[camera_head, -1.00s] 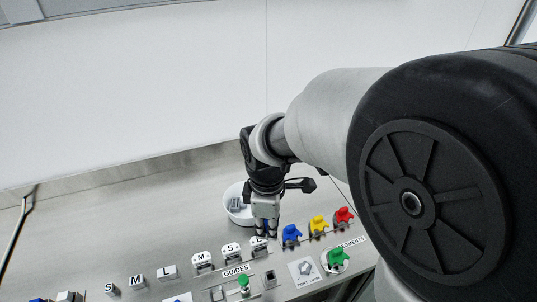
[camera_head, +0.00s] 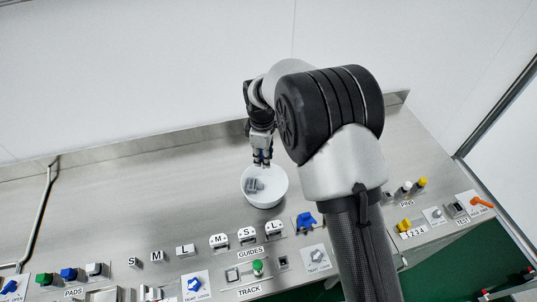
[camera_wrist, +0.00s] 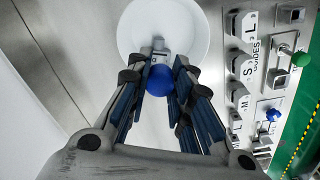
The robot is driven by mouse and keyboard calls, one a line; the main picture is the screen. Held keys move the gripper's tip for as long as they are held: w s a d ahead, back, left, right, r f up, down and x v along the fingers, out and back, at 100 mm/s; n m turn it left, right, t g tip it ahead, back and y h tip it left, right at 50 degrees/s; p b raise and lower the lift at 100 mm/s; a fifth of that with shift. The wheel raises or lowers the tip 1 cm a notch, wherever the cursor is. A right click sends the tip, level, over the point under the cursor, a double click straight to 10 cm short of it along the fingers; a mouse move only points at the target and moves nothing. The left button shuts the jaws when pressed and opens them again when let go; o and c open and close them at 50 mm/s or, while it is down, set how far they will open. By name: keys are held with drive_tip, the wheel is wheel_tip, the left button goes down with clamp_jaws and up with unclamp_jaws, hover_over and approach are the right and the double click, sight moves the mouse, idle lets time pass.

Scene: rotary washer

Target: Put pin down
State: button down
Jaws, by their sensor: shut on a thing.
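My gripper (camera_head: 262,161) points down at the back edge of the white bowl, in the head view. In the wrist view, its fingers (camera_wrist: 160,68) are closed on the pin, whose round blue head (camera_wrist: 160,82) shows between them. The white bowl (camera_head: 277,199) stands on the steel bench and also shows behind the fingers in the wrist view (camera_wrist: 130,30). A grey part (camera_head: 254,185) lies in the bowl. The pin's lower end is hard to tell from the grey part beyond it.
Guides (camera_head: 247,236) stand in a row in front of the bowl. The PINS label (camera_head: 407,203) is at right, with white and yellow pieces near it. A green knob (camera_head: 257,267) is on the track. The bench left of the bowl is clear; a wall rises behind.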

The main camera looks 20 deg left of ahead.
wheel_tip(320, 180, down, 10)
drive_tip(key=b, duration=0.6)
drive_tip(key=shift+f, duration=0.2)
drive_tip(key=c, duration=1.3)
unclamp_jaws()
drive_tip(key=shift+c, duration=0.2)
wheel_tip(320, 180, up, 7)
drive_tip(key=p, duration=0.4)
drive_tip(key=shift+r, duration=0.1)
